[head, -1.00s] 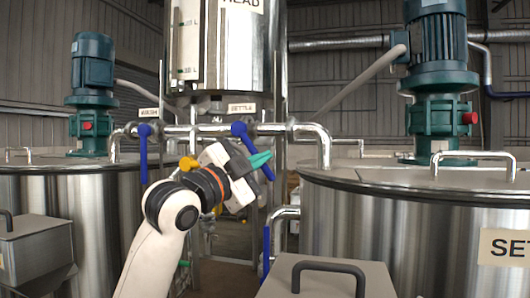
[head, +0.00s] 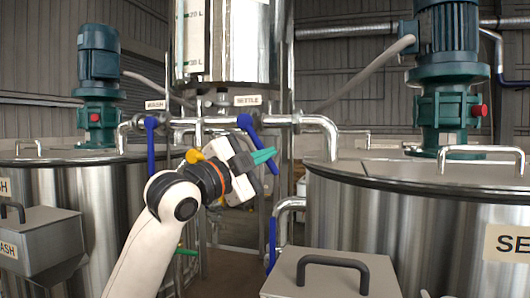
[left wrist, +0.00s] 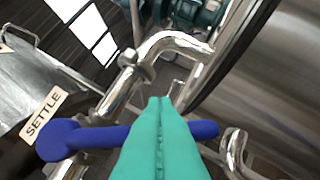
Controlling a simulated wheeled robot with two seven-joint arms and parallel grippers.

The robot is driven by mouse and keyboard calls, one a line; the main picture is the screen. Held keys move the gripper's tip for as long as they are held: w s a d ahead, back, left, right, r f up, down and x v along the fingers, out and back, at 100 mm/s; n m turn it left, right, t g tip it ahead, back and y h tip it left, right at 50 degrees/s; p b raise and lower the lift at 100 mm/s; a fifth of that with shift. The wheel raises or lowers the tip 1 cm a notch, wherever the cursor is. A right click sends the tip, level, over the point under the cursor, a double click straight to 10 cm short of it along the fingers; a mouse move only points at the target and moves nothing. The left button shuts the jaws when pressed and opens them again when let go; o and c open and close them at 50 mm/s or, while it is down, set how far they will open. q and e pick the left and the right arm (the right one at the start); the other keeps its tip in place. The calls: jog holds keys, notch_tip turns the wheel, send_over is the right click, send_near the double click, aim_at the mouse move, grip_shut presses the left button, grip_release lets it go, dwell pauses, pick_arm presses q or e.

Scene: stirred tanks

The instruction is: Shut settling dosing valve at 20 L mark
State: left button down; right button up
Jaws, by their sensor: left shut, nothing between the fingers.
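The settling dosing valve's blue handle (head: 243,121) hangs under the SETTLE label (head: 247,100), slanting down to the right from the pipe. My left gripper (head: 265,156) has teal fingers, shut and empty, at the handle's middle, hiding part of it. In the left wrist view the handle (left wrist: 98,137) passes behind the shut fingers (left wrist: 160,102); I cannot tell if they touch. The head tank (head: 240,45) above carries a level gauge (head: 191,40) with 20 L and 30 L marks; I cannot make out the liquid level. My right gripper is not in view.
The WASH valve's blue handle (head: 151,136) hangs straight down at left. The settling tank (head: 410,225) with its motor stands at right, another steel tank (head: 85,200) at left. A box with a black handle (head: 335,262) is in front.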

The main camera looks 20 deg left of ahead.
pick_arm(q)
jog(key=a+m+p, duration=0.1)
jog(key=p, duration=0.1)
jog(key=a+f+m+g+p, duration=0.1)
jog(key=m+p, duration=0.1)
jog(key=a+m+g+p, duration=0.1)
jog(key=a+p, duration=0.1)
jog(key=shift+s+f+m, duration=0.1)
jog(key=shift+f+m, duration=0.1)
jog(key=shift+m, duration=0.1)
dwell(0.5)
jog(key=shift+p, duration=0.3)
